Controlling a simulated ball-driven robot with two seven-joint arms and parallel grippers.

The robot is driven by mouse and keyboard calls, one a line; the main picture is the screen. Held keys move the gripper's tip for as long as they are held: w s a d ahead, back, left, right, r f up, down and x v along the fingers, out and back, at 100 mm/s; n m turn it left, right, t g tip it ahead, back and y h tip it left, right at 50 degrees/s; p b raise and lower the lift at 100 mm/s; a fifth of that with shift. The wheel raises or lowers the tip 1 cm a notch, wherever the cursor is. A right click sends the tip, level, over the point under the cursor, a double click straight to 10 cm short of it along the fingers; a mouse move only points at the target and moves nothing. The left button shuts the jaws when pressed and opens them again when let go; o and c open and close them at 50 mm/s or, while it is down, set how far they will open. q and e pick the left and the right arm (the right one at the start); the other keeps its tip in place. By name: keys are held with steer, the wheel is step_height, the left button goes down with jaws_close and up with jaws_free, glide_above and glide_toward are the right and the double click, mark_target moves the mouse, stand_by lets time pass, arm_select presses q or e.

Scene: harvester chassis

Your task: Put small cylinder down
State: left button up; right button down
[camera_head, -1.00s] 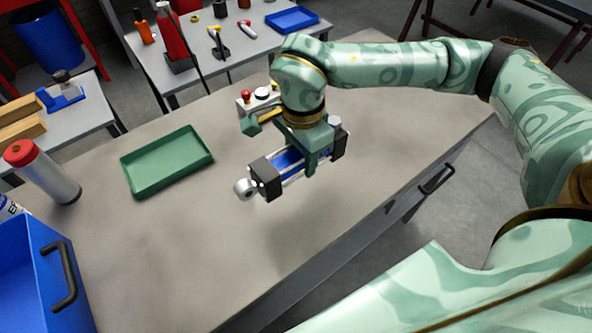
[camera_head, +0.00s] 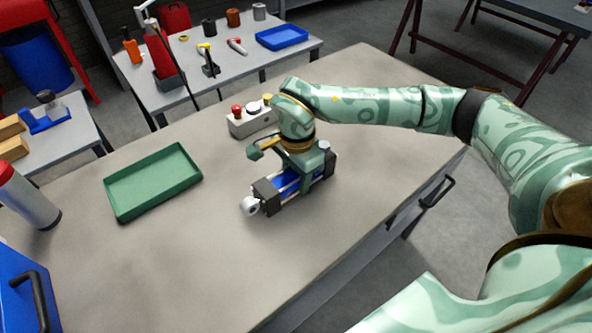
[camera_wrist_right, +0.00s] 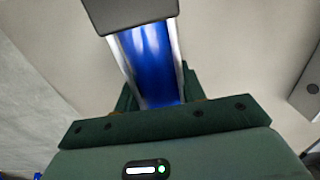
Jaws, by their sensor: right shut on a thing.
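The small cylinder (camera_head: 263,196) has a blue barrel, dark end blocks and a silver rod eye. It lies level at the middle of the grey table (camera_head: 220,250), on or just above its top; I cannot tell if it touches. My right gripper (camera_head: 290,178) is shut on its barrel from above. In the right wrist view the blue barrel (camera_wrist_right: 147,55) runs between the green fingers, with a dark end block (camera_wrist_right: 130,12) at the top. My left gripper is not in view.
An empty green tray (camera_head: 153,182) lies to the left. A grey control box with a red button (camera_head: 240,123) stands behind the gripper. A white and red canister (camera_head: 25,197) and a blue crate (camera_head: 18,300) are at the left edge. The table's front is clear.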

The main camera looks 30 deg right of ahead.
steer(key=shift+r, duration=0.15)
steer(key=c, duration=0.8)
jaws_free()
steer(key=shift+c, duration=0.2)
steer(key=shift+s, duration=0.1)
step_height(320, 180, up, 12)
steer(key=p, duration=0.3)
